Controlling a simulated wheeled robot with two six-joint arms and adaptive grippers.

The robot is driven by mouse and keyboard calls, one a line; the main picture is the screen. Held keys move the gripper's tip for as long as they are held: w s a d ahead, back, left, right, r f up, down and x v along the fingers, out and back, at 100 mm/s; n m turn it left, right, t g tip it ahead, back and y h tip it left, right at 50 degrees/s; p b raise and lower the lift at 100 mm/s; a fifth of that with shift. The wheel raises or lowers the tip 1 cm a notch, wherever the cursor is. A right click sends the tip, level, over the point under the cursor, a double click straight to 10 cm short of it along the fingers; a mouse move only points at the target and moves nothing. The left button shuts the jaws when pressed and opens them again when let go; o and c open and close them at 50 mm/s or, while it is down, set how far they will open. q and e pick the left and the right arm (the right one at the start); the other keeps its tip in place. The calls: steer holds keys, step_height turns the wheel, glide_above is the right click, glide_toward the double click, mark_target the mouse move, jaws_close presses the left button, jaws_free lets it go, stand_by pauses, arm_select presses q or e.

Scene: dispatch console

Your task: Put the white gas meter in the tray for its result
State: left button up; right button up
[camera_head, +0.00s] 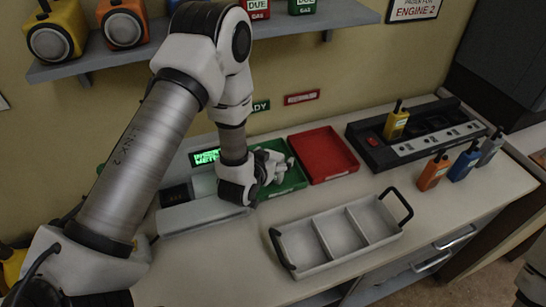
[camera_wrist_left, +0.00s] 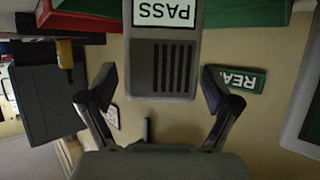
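The white gas meter (camera_wrist_left: 161,75) looks grey in the left wrist view, with a dark slotted grille and a lit screen reading PASS. In the head view, my left gripper (camera_head: 268,170) is over the green tray (camera_head: 294,183) and largely hides the meter. The red tray (camera_head: 325,155) is empty beside it. My right gripper is not in view.
A grey three-compartment carrier (camera_head: 338,232) with black handles stands empty in front. Behind is a test station with a green screen (camera_head: 205,157). At right are a black charging dock (camera_head: 380,155) with a yellow meter (camera_head: 396,122), and orange, blue and grey meters (camera_head: 434,172).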

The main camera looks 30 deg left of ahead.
arm_select(q)
steer(key=shift+s+r, duration=0.1)
steer(key=shift+s, duration=0.05)
steer(key=shift+r, duration=0.25)
steer(key=shift+s, duration=0.3)
steer(key=p+v, duration=0.5)
steer(key=v, duration=0.6)
steer(key=shift+s+p, duration=0.2)
steer(key=shift+p, duration=0.1)
steer(key=shift+r, duration=0.15)
